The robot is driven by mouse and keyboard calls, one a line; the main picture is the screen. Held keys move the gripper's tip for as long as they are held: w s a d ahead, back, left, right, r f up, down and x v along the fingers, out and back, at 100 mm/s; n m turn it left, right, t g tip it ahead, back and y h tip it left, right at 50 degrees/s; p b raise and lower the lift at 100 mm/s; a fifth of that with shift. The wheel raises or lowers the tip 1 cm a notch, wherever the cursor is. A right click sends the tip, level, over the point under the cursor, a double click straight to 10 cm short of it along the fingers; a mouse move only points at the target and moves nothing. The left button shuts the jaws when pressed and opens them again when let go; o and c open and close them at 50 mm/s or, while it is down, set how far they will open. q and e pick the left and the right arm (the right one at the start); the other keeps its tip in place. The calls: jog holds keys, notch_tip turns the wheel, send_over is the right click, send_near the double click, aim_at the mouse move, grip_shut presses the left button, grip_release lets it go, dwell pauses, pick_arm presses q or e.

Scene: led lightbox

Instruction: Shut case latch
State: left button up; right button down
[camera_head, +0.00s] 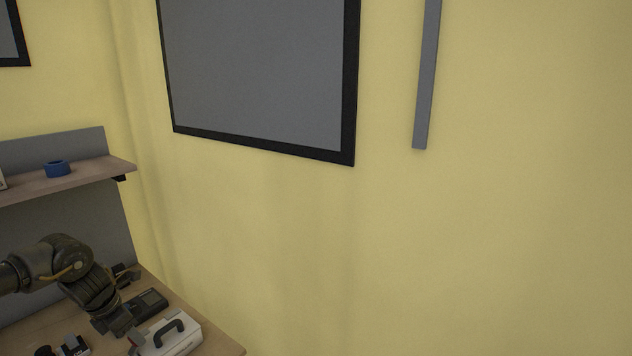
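A white case (178,343) with a dark handle lies on the wooden table at the lower left of the head view, cut off by the bottom edge. My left arm comes in from the left, and my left gripper (130,334) is at the case's left side, close to it. The fingertips are small and dark, so I cannot tell whether they are open, shut or touching the case. The case's latch cannot be made out. My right gripper is not in view.
A dark device (147,305) lies on the table behind the case. Small dark items (73,346) lie to its left. A shelf (92,176) with a blue tape roll (57,169) stands above. The yellow wall (400,240) fills the right.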

pick_arm(q)
jog(key=c, duration=0.4)
jog(key=shift+d+f, duration=0.1)
jog(key=shift+f, duration=0.1)
jog(key=shift+w+d+f+b, duration=0.1)
jog(key=shift+w+d+b, duration=0.05)
jog(key=shift+b, duration=0.15)
jog(key=shift+w+d+f, duration=0.1)
jog(key=shift+w+f, duration=0.05)
jog(key=shift+w, duration=0.1)
jog(key=shift+f, duration=0.1)
